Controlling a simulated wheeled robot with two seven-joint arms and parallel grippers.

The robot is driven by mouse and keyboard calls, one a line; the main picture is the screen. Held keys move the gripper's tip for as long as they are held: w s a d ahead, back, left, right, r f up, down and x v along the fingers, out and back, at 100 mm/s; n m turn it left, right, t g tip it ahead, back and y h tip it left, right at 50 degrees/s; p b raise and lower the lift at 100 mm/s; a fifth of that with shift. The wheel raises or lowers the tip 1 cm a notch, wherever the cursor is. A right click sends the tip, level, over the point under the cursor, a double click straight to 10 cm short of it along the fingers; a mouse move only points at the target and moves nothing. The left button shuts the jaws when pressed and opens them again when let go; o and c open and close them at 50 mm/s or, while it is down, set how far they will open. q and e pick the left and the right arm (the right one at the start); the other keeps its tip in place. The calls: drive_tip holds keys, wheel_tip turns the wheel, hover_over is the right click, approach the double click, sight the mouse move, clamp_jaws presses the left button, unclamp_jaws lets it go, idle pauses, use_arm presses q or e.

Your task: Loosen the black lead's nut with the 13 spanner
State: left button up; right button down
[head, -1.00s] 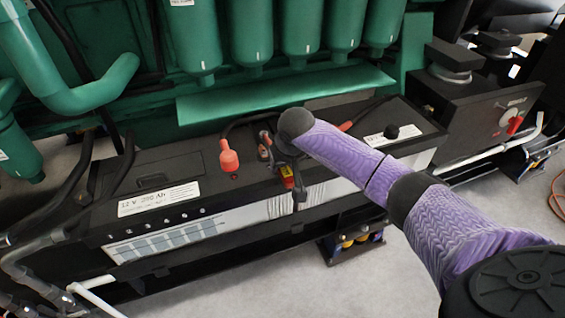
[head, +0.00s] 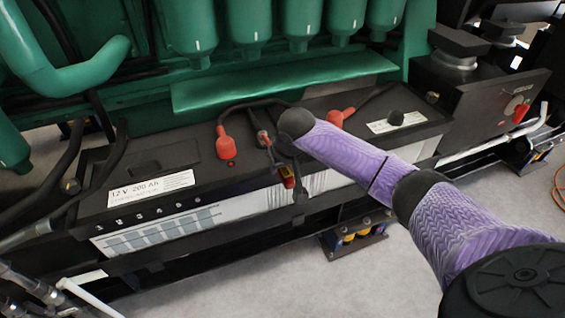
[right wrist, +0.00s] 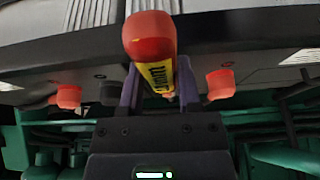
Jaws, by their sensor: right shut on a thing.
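A tool with a red and yellow handle (right wrist: 152,50), apparently the spanner, is shut between the fingers of my right gripper (right wrist: 160,92). In the head view the handle (head: 287,177) shows at the front top edge of the black battery (head: 150,165), just below my right wrist. The tool's working end is hidden, so I cannot tell whether it sits on a nut. A black cable (head: 255,103) arcs from the left red terminal boot (head: 226,146) to behind my wrist. The black lead's nut is not distinguishable. My left gripper is not in view.
Green engine parts (head: 285,80) overhang the battery's back. A dark box with a red switch (head: 518,112) stands at the right. Clear floor (head: 330,285) lies in front.

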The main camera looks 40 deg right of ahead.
drive_tip(key=shift+s+r+p, duration=0.1)
drive_tip(key=shift+r+p, duration=0.05)
drive_tip(key=shift+p, duration=0.15)
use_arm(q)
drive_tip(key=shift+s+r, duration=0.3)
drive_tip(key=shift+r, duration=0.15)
use_arm(e)
drive_tip(key=shift+f, duration=0.25)
drive_tip(key=shift+f, duration=0.35)
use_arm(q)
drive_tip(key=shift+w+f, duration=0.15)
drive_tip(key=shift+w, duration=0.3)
use_arm(e)
drive_tip(key=shift+f, duration=0.3)
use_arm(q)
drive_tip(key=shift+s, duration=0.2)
use_arm(e)
drive_tip(key=c, duration=1)
unclamp_jaws()
drive_tip(key=shift+c, duration=0.2)
clamp_jaws()
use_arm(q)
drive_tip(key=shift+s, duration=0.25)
